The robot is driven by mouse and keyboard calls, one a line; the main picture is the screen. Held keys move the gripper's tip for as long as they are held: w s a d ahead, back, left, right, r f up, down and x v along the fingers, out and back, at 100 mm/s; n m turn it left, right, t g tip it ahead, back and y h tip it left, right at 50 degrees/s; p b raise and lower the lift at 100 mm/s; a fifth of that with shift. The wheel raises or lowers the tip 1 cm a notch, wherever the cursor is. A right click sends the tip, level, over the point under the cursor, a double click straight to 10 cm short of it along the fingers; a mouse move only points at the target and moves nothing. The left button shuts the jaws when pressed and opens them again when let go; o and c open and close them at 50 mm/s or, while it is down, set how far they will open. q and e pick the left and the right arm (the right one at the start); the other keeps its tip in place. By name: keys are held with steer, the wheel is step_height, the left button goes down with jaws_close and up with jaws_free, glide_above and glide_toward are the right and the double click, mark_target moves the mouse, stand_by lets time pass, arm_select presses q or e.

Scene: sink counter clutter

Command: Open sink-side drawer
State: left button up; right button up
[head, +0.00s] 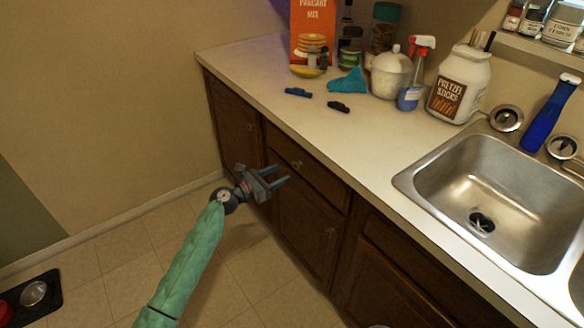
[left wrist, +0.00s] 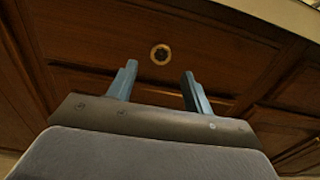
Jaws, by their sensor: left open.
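The dark wooden drawer (head: 318,180) is shut under the counter, left of the sink. Its round knob (head: 297,164) is on its front. My left gripper (head: 283,174) is open and empty in front of the drawer, with its fingers pointing toward the cabinet. In the left wrist view, the brass-coloured knob (left wrist: 160,54) lies just beyond the fingertips, in line with the gap between the fingers (left wrist: 158,75). The fingers look apart from the knob. My right gripper is not in view.
The counter (head: 300,110) overhangs the cabinet just above the drawer. A cabinet door (head: 305,232) is below. A pancake mix box (head: 312,22), a pretzel jar (head: 460,85) and a spray bottle (head: 412,80) stand on the counter. The sink (head: 475,180) is right.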

mark_target(295, 167)
arm_select(q)
steer(key=shift+p+x, duration=0.45)
steer(key=shift+x, duration=2.65)
steer(key=shift+c, duration=0.4)
jaws_close()
